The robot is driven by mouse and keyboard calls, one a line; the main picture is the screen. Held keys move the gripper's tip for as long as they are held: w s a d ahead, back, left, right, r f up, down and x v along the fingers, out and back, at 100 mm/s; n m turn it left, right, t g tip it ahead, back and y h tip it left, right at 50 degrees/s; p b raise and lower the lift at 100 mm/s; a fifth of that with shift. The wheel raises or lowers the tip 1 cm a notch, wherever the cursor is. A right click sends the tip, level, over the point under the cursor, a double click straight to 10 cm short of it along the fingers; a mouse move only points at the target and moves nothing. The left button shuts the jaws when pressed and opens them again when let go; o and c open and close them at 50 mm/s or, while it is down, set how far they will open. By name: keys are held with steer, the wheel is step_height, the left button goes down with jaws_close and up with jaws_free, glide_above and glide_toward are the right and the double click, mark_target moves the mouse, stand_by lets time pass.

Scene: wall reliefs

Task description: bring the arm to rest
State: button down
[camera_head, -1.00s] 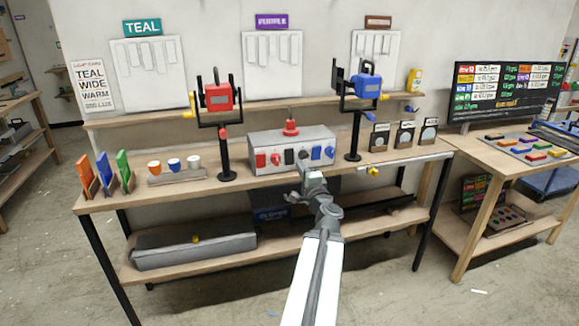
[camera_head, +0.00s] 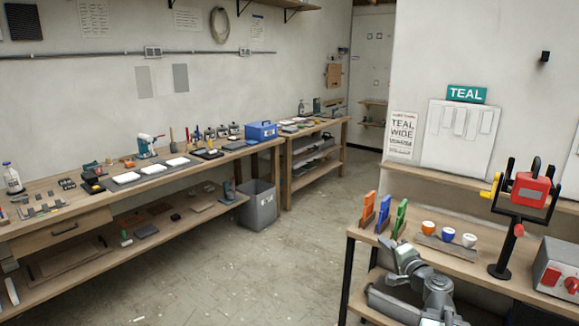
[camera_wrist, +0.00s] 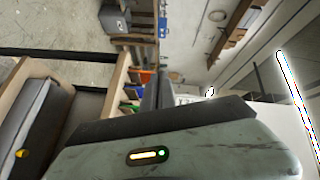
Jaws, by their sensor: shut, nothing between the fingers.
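My arm (camera_head: 437,298) shows at the lower right of the head view, in front of the right-hand bench. My gripper (camera_head: 388,244) is at its upper left end, shut and empty. In the picture it overlaps the bench edge near the coloured panels and small cups; I cannot tell the gap.
The bench (camera_head: 478,268) carries orange, blue and green panels (camera_head: 384,213), cups (camera_head: 448,234), a red device on a stand (camera_head: 529,190) and a grey switch box (camera_head: 560,270). A long workbench (camera_head: 50,240) runs along the left wall, with a grey bin (camera_head: 257,205). Open floor (camera_head: 240,270) lies between.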

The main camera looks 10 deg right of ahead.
steer(key=w+a+f+n+g+y+p, duration=0.1)
steer(key=a+n+g+y, duration=0.15)
steer(key=a, duration=0.55)
steer(key=w+a+f+n+g+y+p, duration=0.1)
steer(key=a+n, duration=0.2)
steer(key=a, duration=0.5)
steer(key=s+a+f+n+g+y+p, duration=0.1)
steer(key=s+a+f+n+g, duration=0.25)
steer(key=a, duration=0.45)
steer(key=s+a+f+n+g+y+p, duration=0.1)
steer(key=s+a+f+n+g, duration=0.2)
steer(key=a, duration=0.6)
steer(key=s+f+n+g+h, duration=0.2)
steer(key=s+f+g+h, duration=0.25)
steer(key=f, duration=0.25)
steer(key=s+d+f+g+h, duration=0.2)
steer(key=s+d+h, duration=0.1)
steer(key=s+d, duration=0.4)
steer(key=shift+d+m, duration=0.4)
steer(key=shift+d, duration=0.3)
steer(key=shift+d+g, duration=0.15)
steer(key=shift+g, duration=0.1)
